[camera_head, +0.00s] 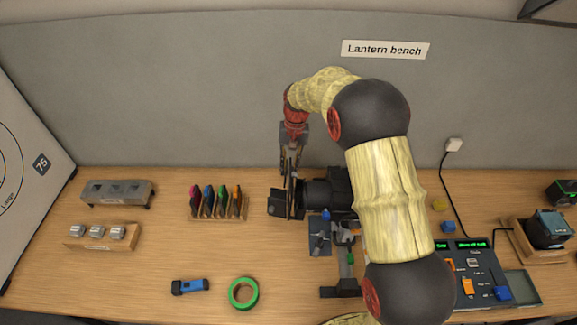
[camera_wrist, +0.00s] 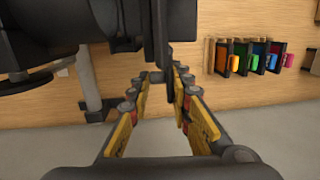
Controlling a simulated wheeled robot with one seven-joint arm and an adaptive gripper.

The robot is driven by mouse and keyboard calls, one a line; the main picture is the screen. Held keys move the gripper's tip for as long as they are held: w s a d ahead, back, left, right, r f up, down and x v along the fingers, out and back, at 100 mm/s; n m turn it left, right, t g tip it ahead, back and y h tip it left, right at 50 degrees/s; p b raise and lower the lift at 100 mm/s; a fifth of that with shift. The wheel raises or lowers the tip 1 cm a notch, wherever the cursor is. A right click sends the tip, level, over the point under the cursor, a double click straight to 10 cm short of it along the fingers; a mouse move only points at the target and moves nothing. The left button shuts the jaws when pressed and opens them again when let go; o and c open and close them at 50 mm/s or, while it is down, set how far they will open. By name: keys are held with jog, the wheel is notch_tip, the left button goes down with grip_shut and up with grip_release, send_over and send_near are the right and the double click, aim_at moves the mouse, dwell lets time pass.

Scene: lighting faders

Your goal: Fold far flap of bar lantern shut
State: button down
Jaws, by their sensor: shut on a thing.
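The bar lantern (camera_head: 322,192) is a black lamp on a stand near the middle of the bench, its front with the flaps facing left. My gripper (camera_head: 289,174) comes down from above at the far side of that front. Its fingers close on the edge of a thin dark plate, the far flap (camera_wrist: 163,38), which shows upright at the fingertips in the wrist view (camera_wrist: 158,80). Another dark flap (camera_head: 277,204) sticks out to the left of the lantern front. The exact angle of the far flap is hard to tell, as the fingers partly cover it.
A rack of coloured filters (camera_head: 218,204) stands left of the lantern. A green tape roll (camera_head: 244,293) and blue torch (camera_head: 190,286) lie in front. A fader desk (camera_head: 472,270) is at the right. The grey wall panel (camera_head: 180,90) stands behind. Bench between torch and rack is clear.

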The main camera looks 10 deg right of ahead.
jog(key=shift+d, duration=0.15)
jog(key=c, duration=1.7)
grip_release()
jog(key=shift+d, duration=0.1)
jog(key=shift+c, duration=0.2)
jog(key=shift+r, duration=0.1)
notch_tip(320, 180, up, 12)
jog(key=d, duration=0.1)
jog(key=shift+w, duration=0.4)
jog(key=shift+f, duration=0.2)
